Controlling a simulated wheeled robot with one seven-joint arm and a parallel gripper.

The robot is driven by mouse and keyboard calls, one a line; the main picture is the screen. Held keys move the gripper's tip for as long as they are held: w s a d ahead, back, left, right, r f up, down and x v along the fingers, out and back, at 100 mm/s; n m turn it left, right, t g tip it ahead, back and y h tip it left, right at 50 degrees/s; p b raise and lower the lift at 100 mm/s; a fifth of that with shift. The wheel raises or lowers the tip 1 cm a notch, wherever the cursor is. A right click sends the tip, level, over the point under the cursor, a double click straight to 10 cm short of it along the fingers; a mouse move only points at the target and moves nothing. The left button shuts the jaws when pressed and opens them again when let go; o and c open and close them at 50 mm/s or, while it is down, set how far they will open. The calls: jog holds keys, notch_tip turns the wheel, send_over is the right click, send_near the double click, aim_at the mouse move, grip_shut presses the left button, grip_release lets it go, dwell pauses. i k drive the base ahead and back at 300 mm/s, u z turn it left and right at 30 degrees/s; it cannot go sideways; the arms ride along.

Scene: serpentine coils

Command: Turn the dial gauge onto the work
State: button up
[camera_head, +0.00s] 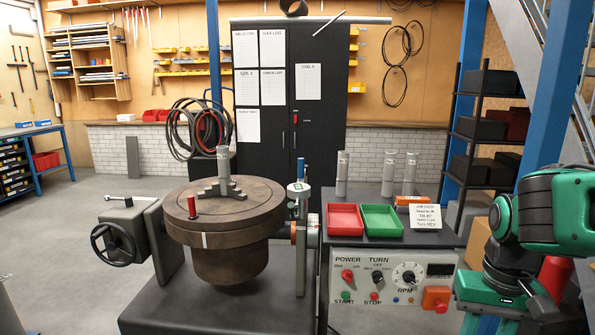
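The dial gauge (299,187) looks like a small pale round head near the top of an upright post (301,250), below a blue tip. It stands just right of the brown round table (240,217). The work seems to be the grey upright cylinder (223,162), held in the stepped jaws (226,187) at the middle of the table. The gauge head is at the table's right edge, apart from the cylinder. Its face and pointer are too small to read. Part of my green and black arm shows at the right; I cannot make out gripper fingers.
A handwheel (113,244) is left of the table. A control panel (393,285) with knobs is at front right. Above it are a red tray (345,220), a green tray (382,220), grey cylinders (389,172) and a paper card (425,216).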

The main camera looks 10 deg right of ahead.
aim_at(300, 188)
jog(key=i, duration=0.95)
